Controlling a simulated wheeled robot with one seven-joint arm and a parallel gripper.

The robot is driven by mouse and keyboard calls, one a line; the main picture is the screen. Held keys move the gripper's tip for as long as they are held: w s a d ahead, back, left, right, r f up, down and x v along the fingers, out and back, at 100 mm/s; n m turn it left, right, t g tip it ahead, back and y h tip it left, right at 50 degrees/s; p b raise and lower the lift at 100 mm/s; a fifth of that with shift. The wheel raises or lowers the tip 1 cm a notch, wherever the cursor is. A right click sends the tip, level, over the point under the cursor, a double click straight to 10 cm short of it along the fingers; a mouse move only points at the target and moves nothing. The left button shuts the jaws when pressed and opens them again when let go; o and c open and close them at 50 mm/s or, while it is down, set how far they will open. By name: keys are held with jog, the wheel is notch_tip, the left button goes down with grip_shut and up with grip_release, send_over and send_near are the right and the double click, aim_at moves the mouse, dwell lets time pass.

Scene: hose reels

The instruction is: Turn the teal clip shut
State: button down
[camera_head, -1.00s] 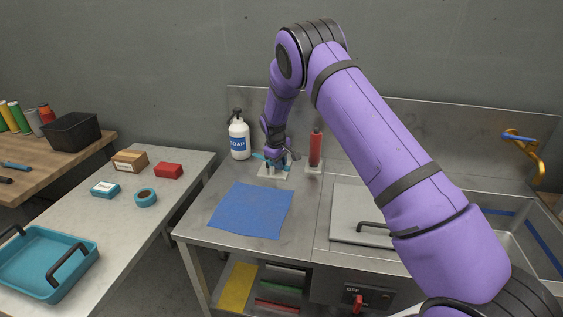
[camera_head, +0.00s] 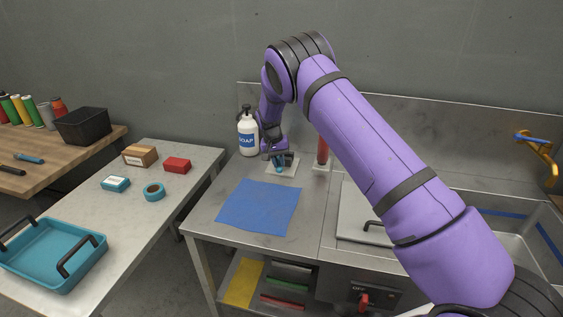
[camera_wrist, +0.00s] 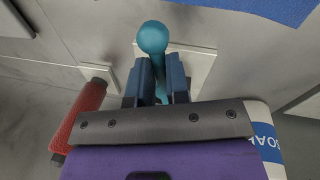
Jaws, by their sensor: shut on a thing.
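The teal clip (camera_wrist: 153,38) shows in the wrist view as a round-ended teal lever over a pale square plate (camera_wrist: 197,66). My gripper (camera_wrist: 158,75) is shut on the lever, with one blue finger on each side of it. In the head view, my gripper (camera_head: 278,161) is low over the pale plate on the steel counter, with a little teal of the clip (camera_head: 279,169) showing at its fingers. The clip's base is mostly hidden by the fingers.
A white soap bottle (camera_head: 247,136) stands close to the left of my gripper, and a red cylinder (camera_head: 323,151) on a pale base stands to its right. A blue cloth (camera_head: 258,207) lies in front. A grey lid (camera_head: 358,214) lies farther right.

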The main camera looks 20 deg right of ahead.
jog(key=shift+w+a+m, duration=0.25)
jog(key=shift+a+m, duration=0.1)
jog(key=shift+m, duration=0.65)
jog(key=shift+r, duration=0.1)
jog(key=c, duration=1.1)
grip_release()
notch_tip(320, 180, up, 10)
jog(key=w+a, duration=0.1)
jog(key=a, duration=0.1)
jog(key=shift+r, duration=0.25)
